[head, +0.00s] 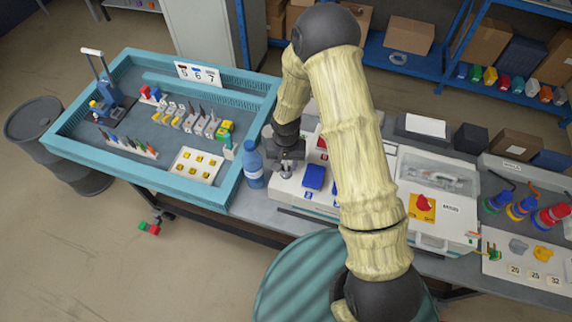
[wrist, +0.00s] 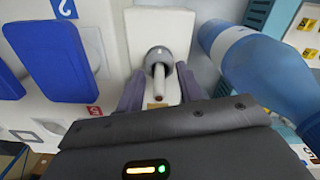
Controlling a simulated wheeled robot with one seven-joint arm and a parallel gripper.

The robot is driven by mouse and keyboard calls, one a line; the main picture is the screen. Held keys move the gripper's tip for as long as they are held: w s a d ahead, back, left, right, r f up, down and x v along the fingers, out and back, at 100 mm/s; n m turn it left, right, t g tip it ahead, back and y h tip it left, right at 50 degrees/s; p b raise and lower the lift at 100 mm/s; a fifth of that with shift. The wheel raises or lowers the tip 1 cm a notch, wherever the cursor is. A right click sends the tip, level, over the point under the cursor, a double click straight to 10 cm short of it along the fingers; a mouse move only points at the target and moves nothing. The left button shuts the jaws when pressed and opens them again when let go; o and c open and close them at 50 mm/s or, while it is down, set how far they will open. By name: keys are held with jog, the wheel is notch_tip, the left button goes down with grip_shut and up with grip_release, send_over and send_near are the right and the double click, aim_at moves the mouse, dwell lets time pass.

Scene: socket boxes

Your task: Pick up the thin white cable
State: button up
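A short thin white cable (wrist: 159,82) with a copper-coloured end sticks out of a round grey fitting (wrist: 159,56) on a white box face (wrist: 160,22) in the wrist view. My gripper (wrist: 159,76) is open, with one dark finger on each side of the cable. Gaps show between the cable and both fingers. In the head view my gripper (head: 286,168) is over the left end of the white socket box, right of the blue bottle. The cable is too small to make out there.
A blue bottle (head: 252,165) stands close left of my gripper; it shows at right in the wrist view (wrist: 262,75). Blue socket covers (wrist: 48,50) are on the other side. A teal-rimmed tray (head: 62,150) with small parts lies left.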

jog(key=shift+c, duration=0.3)
grip_shut()
jog(key=shift+r, duration=0.1)
notch_tip(320, 180, up, 10)
jog(key=b, duration=0.3)
dwell(0.5)
dwell(0.6)
